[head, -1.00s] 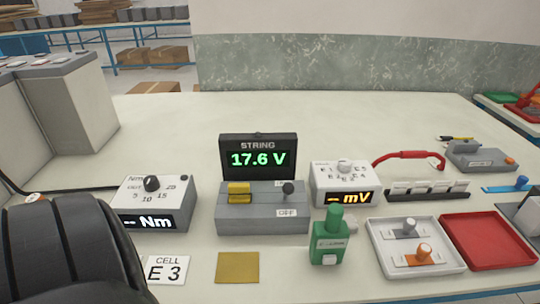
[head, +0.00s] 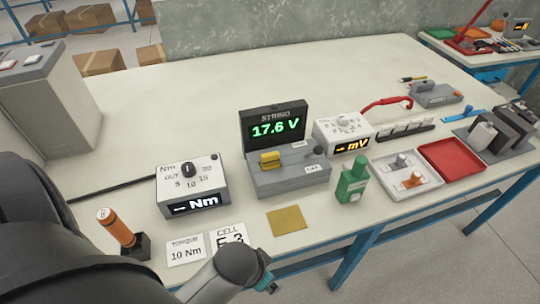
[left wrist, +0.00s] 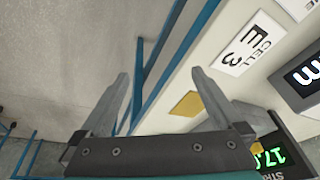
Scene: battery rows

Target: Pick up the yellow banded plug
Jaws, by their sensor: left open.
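A yellow plug (head: 270,160) sits on the left part of the grey box (head: 290,181) under the STRING display (head: 274,128), which reads 17.6 V. Any band on it is too small to tell. My left gripper (head: 268,286) shows only partly at the bottom edge of the head view, beyond the table's front edge and well short of the plug. In the left wrist view my left gripper (left wrist: 160,75) is open with nothing between its fingers. The plug does not show clearly there. My right gripper is not in view.
A torque box (head: 192,187), orange-handled tool (head: 117,228), CELL E 3 card (head: 229,234), gold square (head: 286,220) and green bottle-shaped item (head: 351,180) stand near the front edge. White (head: 384,181) and red (head: 453,160) trays lie right. The table's back is clear.

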